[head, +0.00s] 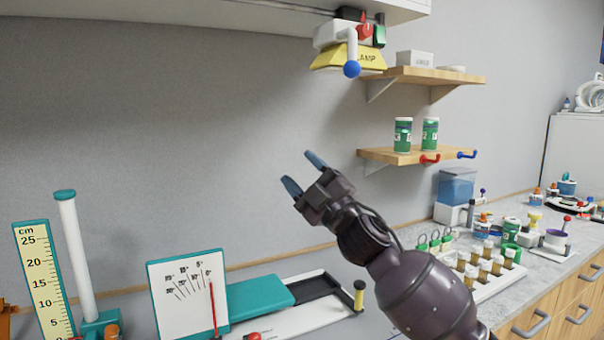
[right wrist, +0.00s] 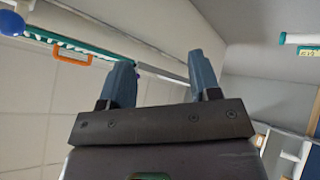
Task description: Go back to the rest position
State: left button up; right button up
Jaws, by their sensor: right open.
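My right gripper (head: 303,174) is raised in front of the grey wall, above the counter. Its two blue-tipped fingers stand apart with nothing between them, and it touches nothing. The right wrist view shows the same open fingers (right wrist: 163,85) with the room's ceiling behind them. My left gripper is in neither view.
Wooden shelves (head: 440,77) with green-labelled jars (head: 402,135) are right of the gripper. Below stand an angle board (head: 188,300), a cm ruler (head: 42,275) and a rack of vials (head: 497,280). The wall area left of the gripper is clear.

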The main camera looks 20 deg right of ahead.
dwell(0.3)
jog(key=s+d+f+m+g+h, duration=0.1)
jog(key=s+f+m+h, duration=0.1)
jog(key=f, duration=0.9)
jog(key=s+d+f+m+g+h, duration=0.1)
jog(key=f+m, duration=0.5)
jog(key=f, duration=0.6)
jog(key=s+d+f+m+g+h, duration=0.1)
jog(key=s+f+m+h, duration=0.3)
jog(key=f, duration=0.7)
jog(key=shift+s+d+f+m+g+h, duration=0.1)
jog(key=shift+d+m+g+h, duration=0.1)
jog(key=shift+g+h, duration=0.3)
jog(key=shift+s+d+f+m+g+h, duration=0.1)
jog(key=shift+d+g+h, duration=0.1)
jog(key=shift+h, duration=0.5)
jog(key=s+d+f+m+g+h, duration=0.2)
jog(key=s+f+m+g, duration=0.3)
jog(key=s+f, duration=1.8)
jog(key=s+g+h, duration=0.1)
jog(key=s, duration=0.1)
jog(key=shift+s+d+m, duration=0.15)
jog(key=shift+s+m, duration=0.15)
jog(key=shift+s, duration=0.05)
jog(key=shift+f, duration=0.1)
